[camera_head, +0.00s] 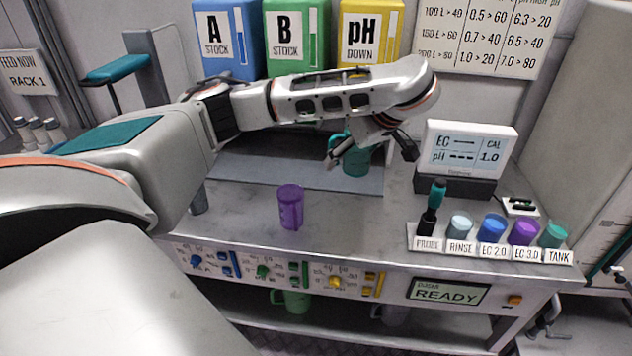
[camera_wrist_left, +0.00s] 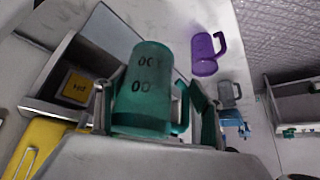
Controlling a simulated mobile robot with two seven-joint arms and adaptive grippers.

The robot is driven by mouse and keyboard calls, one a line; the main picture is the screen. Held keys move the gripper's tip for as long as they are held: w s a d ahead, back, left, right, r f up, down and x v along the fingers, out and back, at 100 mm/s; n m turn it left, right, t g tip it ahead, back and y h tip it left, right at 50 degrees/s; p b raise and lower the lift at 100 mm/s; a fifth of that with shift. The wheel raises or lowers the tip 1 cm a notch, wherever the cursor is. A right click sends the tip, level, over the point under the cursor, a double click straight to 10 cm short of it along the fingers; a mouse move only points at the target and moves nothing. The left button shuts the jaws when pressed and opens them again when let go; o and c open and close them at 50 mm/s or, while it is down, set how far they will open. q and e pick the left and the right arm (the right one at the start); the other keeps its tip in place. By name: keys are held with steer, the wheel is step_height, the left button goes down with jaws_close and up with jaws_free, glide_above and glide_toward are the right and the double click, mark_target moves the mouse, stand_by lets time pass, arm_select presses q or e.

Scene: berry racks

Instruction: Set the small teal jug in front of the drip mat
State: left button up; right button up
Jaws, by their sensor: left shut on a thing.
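The small teal jug (camera_head: 356,162) is upright or nearly so, at the right end of the grey drip mat (camera_head: 255,171) on the bench. I cannot tell whether its base touches the mat. My left gripper (camera_head: 372,152) reaches over the mat and is shut on the jug, with a finger on either side. In the left wrist view the teal jug (camera_wrist_left: 143,92) fills the space between the fingers, with its handle to the right and dark marks on its wall. My right gripper is not in view.
A purple jug (camera_head: 291,207) stands on the bench in front of the mat. A labelled rack (camera_head: 485,243) with a probe and several cups is at the right front, below a display (camera_head: 467,149). Bare bench lies right of the purple jug. A green jug (camera_head: 294,301) is on the lower shelf.

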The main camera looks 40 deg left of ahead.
arm_select(q)
step_height(320, 180, down, 18)
stand_by(0.6)
steer(key=o, duration=1.4)
steer(key=shift+f, duration=0.1)
steer(key=shift+v, duration=6.1)
